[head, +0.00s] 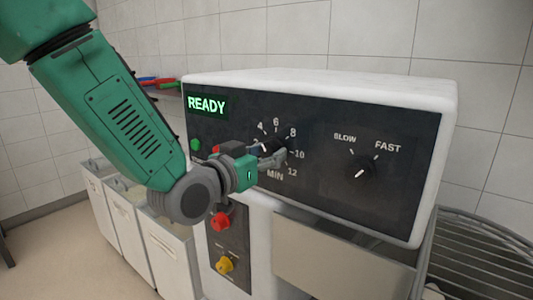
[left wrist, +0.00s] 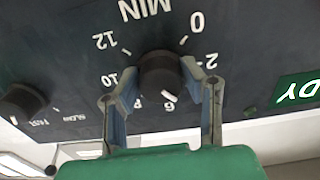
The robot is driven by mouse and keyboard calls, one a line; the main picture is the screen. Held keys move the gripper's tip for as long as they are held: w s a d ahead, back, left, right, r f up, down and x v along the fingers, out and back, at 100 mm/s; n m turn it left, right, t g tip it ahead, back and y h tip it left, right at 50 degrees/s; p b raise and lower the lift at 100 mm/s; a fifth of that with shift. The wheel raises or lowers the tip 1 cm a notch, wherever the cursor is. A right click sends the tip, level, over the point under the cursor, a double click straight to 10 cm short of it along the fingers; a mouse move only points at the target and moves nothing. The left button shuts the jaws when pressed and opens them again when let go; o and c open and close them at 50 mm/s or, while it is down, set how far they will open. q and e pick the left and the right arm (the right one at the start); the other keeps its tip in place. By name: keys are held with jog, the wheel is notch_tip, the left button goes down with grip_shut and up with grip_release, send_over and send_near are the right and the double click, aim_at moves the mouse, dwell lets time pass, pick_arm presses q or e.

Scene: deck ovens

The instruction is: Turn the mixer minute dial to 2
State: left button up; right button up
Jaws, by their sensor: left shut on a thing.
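The minute dial (head: 270,146) is a dark round knob marked MIN on the mixer's black panel, with numbers around it. In the left wrist view the knob (left wrist: 160,70) appears upside down, with 0, 2, 6, 10 and 12 readable around it; 4 and 8 are covered or unclear. My left gripper (left wrist: 160,82) is shut on the knob, one finger on each side. In the head view the gripper (head: 272,154) covers the dial's lower left part. My right gripper is not in view.
A SLOW/FAST knob (head: 363,166) sits right of the dial. A lit READY display (head: 207,105) and green button (head: 196,145) are at left. A red button (head: 219,221) and yellow knob (head: 225,264) are below. White bins (head: 160,245) stand at left; a wire guard (head: 470,255) is at right.

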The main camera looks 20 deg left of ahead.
pick_arm(q)
jog(key=shift+w+r, duration=0.2)
jog(key=shift+r, duration=0.05)
dwell(0.3)
jog(key=o, duration=1.1)
jog(key=shift+w, duration=0.1)
jog(key=shift+w+f, duration=0.25)
jog(key=shift+f, duration=0.05)
jog(key=shift+s+d+r, duration=0.1)
jog(key=shift+s+d, duration=0.05)
jog(key=shift+s, duration=0.1)
jog(key=v, duration=0.7)
jog(key=shift+s, duration=0.15)
jog(key=shift+o, duration=0.2)
